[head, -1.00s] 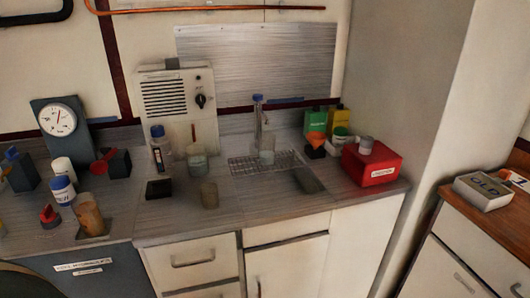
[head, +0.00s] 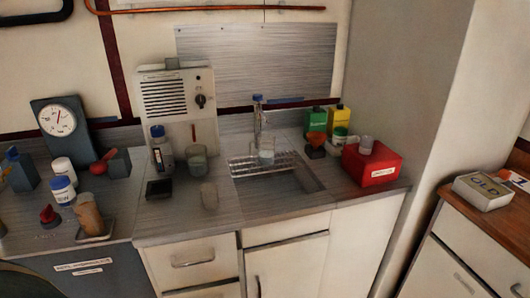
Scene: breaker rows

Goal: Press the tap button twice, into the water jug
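The tap (head: 259,118) stands at the back of the sink, with a blue button (head: 257,98) on its top. A clear jug (head: 266,155) stands below the tap on the wire rack (head: 246,166); whether it holds water is too small to tell. Neither of my grippers is in view.
A red box (head: 372,168) with a small cup on top stands right of the sink. Green (head: 315,121) and yellow (head: 339,118) containers stand behind it. A white speaker-fronted unit (head: 178,112) stands at the back left. Several bottles crowd the left counter. The counter front near the sink is fairly clear.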

